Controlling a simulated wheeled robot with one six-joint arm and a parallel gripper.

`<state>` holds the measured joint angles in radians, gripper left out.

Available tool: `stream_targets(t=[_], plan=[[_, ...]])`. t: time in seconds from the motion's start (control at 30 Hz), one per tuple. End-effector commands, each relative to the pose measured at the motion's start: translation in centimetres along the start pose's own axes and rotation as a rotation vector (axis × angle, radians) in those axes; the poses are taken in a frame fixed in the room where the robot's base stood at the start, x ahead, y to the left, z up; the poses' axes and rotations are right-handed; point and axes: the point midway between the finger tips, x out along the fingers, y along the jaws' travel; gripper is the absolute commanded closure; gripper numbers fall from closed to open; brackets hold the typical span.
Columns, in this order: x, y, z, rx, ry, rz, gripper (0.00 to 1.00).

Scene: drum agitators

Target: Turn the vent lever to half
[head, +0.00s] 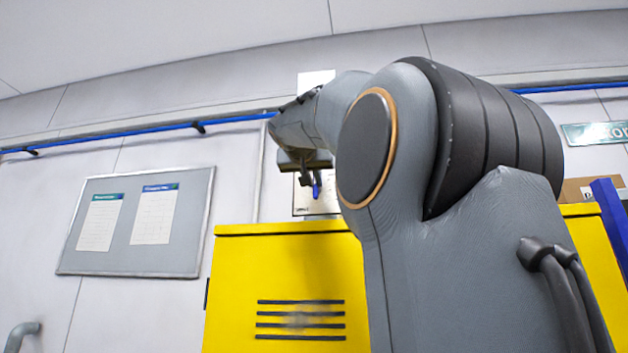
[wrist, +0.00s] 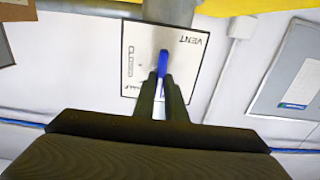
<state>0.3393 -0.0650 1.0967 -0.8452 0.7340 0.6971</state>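The blue vent lever (wrist: 163,65) stands in front of a white panel (wrist: 190,75) with upside-down lettering in the wrist view. "VENT" and "CLOSED" can be read, and a partly covered word looks like "HALF". My gripper (wrist: 161,78) has its two dark fingers close on either side of the lever, with only a narrow gap that the lever fills. The fingers hide part of the lever and the panel's lower edge. In the head view my gripper (head: 310,180) is at the blue lever (head: 316,191), above the yellow cabinet; my arm covers much of the panel.
A yellow cabinet (head: 285,270) with dark vent slots stands below the lever. A grey pipe (wrist: 170,10) runs at the panel. A notice board (head: 140,255) hangs on the wall at the left, and a blue rail (head: 100,138) crosses the wall.

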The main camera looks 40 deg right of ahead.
Motion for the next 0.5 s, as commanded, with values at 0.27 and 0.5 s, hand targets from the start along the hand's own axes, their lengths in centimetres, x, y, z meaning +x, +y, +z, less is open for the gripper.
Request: stream_targets(t=[0.27, 0.5], plan=[[0.00, -0.01, 0.09, 0.033, 0.001, -0.001, 1.00], [0.04, 0.09, 0.26, 0.162, 0.003, 0.000, 1.00]])
